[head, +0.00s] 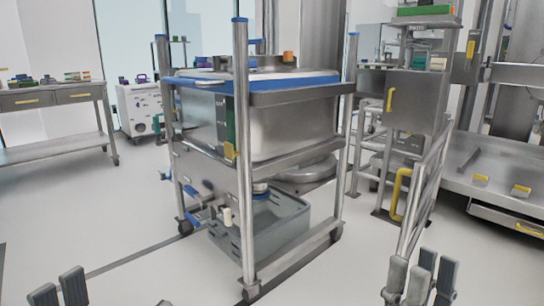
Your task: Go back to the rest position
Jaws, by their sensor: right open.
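My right gripper (421,276) shows at the bottom right, its grey fingertips pointing up. It is open with nothing between its fingers. My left gripper (60,290) shows only in part at the bottom left edge, as dark fingertips; its opening is unclear. Both grippers are low in the foreground, apart from the wheeled steel frame (243,180). A grey bin (275,236) sits low inside that frame, under a large steel vessel (290,128) with a blue rim. Most of both arms is out of view.
A steel bench (60,149) stands at the far left, with a white cart (139,108) beside it. A steel cabinet (413,100) and tubular rails stand right of the frame. A low steel platform (480,185) is at the far right. The floor at front left is mostly clear.

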